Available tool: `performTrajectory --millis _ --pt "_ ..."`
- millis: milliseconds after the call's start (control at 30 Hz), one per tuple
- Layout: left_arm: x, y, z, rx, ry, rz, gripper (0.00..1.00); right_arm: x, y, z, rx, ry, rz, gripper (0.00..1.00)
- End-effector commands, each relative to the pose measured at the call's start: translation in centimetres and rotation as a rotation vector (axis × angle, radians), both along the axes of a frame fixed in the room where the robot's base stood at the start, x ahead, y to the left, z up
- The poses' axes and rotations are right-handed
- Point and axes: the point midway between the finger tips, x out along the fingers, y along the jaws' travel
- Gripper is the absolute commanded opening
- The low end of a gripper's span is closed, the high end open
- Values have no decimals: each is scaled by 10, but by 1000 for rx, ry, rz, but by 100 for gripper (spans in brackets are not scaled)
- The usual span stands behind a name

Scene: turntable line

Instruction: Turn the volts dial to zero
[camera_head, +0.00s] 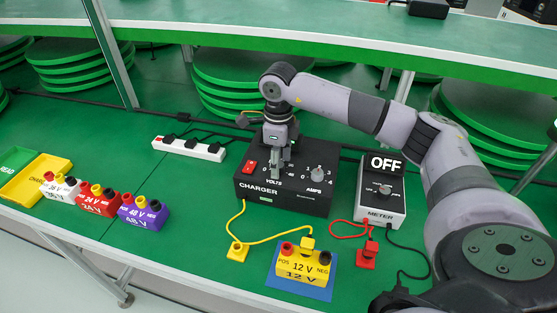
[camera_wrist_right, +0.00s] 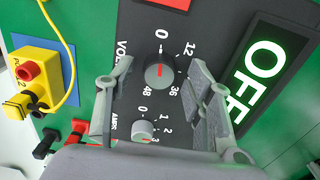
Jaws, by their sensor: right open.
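The volts dial (camera_wrist_right: 158,73) is a dark knob on the black charger (camera_head: 290,200). In the right wrist view its red mark points up to the 0 on the printed scale. My right gripper (camera_head: 276,172) is over the charger and hides most of this dial in the head view. In the right wrist view its two fingers (camera_wrist_right: 151,82) are open, one on each side of the dial, with clear gaps to it. The grey amps dial (camera_head: 317,173) is beside it; it also shows in the right wrist view (camera_wrist_right: 143,130). My left gripper is out of view.
A meter (camera_head: 380,214) with an OFF display (camera_head: 386,163) stands right of the charger. A yellow 12 V battery (camera_head: 302,267) sits on a blue mat in front. Red and yellow leads run across the green table. A power strip (camera_head: 189,148) is at left.

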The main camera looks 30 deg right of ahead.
Motion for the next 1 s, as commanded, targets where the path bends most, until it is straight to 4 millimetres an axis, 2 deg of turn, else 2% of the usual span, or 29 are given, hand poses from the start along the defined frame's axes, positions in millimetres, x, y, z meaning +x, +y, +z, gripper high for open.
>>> performTrajectory --millis 233,367,800,1000 --pt "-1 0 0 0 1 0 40 0 0 0 0 1 0 49" --pt "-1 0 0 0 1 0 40 1 0 9 1 -2 0 49" --pt "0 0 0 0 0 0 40 1 0 96 1 -2 0 49" --pt "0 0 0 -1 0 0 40 0 0 116 1 1 0 49"
